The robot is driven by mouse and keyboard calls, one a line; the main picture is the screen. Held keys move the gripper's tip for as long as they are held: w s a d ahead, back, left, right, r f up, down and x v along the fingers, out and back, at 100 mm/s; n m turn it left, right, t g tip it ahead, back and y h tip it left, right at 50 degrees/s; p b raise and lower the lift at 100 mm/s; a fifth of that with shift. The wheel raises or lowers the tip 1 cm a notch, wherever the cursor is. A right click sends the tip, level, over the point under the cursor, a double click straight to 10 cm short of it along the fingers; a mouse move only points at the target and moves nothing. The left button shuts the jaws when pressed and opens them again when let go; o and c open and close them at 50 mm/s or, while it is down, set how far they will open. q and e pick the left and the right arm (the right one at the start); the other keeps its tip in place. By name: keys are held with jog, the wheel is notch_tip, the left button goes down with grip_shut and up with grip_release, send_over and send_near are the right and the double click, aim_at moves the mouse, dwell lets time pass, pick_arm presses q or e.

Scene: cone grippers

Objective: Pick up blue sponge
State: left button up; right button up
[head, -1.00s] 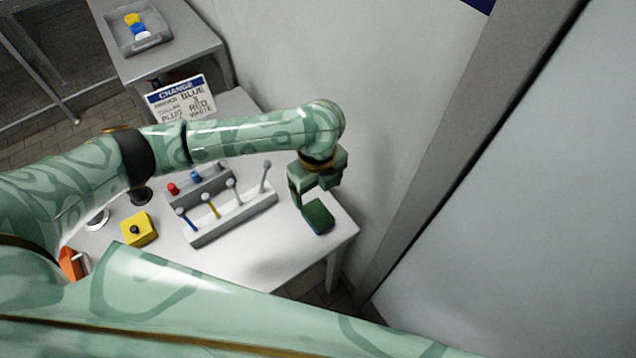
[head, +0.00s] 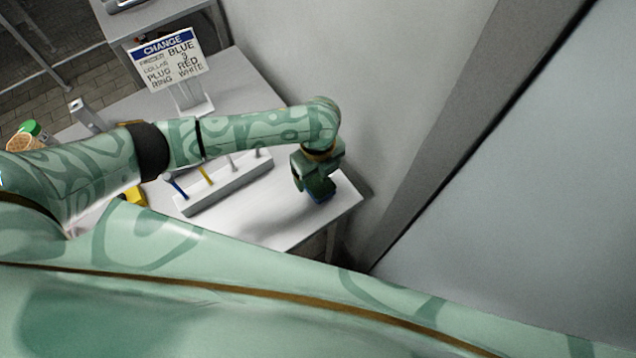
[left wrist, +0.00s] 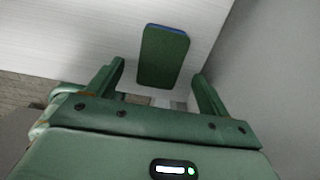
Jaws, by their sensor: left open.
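The sponge (head: 320,196) lies at the right end of the white table, with a green top and a blue lower layer. In the left wrist view the sponge (left wrist: 163,58) is whole, its blue edge along the far side. My left gripper (head: 314,183) is above the sponge and partly hides it in the head view. In the left wrist view its two fingers are open, one on each side of the sponge's near end, with gaps on both sides. I cannot tell whether the fingertips are down at the sponge's height. My right gripper is not in view.
A grey rack (head: 228,184) with several pegs stands left of the gripper. A sign (head: 168,62) headed "CHANGE" stands behind my arm. A wall (head: 400,90) rises close to the right of the table. A yellow block (head: 134,197) is partly hidden by my arm.

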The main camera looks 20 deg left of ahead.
aim_at(318, 180)
pick_arm(q)
notch_tip(318, 180, down, 4)
jog(key=shift+w+r+b, duration=0.1)
jog(key=shift+r+b, duration=0.15)
jog(key=shift+b, duration=0.25)
jog(key=shift+r, duration=0.15)
jog(key=shift+c, duration=0.7)
jog(key=c, duration=0.9)
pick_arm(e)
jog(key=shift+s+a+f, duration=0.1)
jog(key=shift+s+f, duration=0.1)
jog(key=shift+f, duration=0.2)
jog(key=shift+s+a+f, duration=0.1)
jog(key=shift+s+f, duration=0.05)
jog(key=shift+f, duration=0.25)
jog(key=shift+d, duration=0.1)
